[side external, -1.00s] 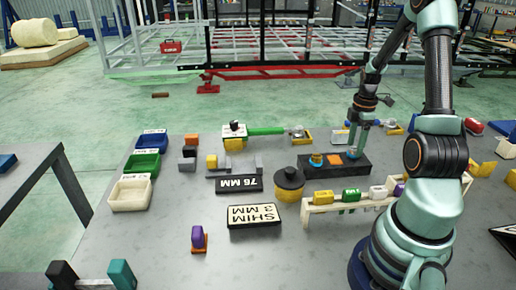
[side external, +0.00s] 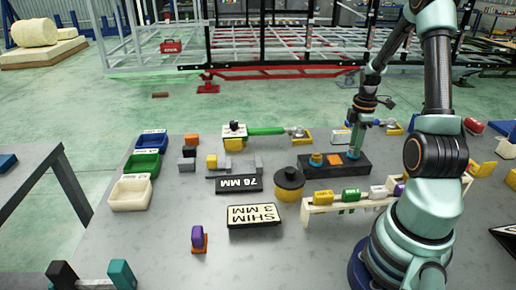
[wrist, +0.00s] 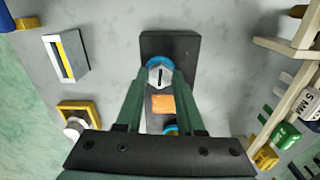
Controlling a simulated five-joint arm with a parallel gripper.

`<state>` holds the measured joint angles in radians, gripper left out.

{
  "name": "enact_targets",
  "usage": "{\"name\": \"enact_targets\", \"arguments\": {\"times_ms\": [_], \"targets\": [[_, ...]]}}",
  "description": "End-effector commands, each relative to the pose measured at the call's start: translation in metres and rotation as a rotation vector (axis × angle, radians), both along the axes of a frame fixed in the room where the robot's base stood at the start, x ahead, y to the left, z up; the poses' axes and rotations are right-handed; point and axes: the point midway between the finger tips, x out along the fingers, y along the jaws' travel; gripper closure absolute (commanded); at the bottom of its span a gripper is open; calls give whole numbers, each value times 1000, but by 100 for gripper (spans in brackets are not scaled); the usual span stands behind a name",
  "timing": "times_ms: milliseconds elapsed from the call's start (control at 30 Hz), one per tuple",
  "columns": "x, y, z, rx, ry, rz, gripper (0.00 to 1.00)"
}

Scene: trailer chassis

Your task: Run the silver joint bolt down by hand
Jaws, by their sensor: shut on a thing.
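The silver joint bolt (wrist: 159,75) stands in a blue ring (wrist: 158,61) on the black block (wrist: 170,42) in the wrist view. Its head carries a dark line. My gripper (wrist: 161,82) is shut on the bolt head, one green finger on each side. In the side view my gripper (side external: 355,152) points straight down at the right part of the black block (side external: 362,165), and its fingers hide the bolt there. How far the bolt sits in the block cannot be told.
An orange square (side external: 334,160) and a second blue fitting (side external: 316,158) lie on the same block, left of my gripper. A cream rack (side external: 340,207) with coloured pieces stands in front. A black-topped yellow cylinder (side external: 289,184) stands left.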

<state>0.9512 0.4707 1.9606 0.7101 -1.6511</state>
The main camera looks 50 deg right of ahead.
Motion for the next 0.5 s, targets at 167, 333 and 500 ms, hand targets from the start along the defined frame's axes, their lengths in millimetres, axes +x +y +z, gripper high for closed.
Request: {"name": "enact_targets", "arguments": {"times_ms": [167, 333, 500], "targets": [[0, 0, 1, 1, 1, -124, 100], [0, 0, 1, 1, 1, -280, 100], [0, 0, 2, 1, 1, -442, 100]]}}
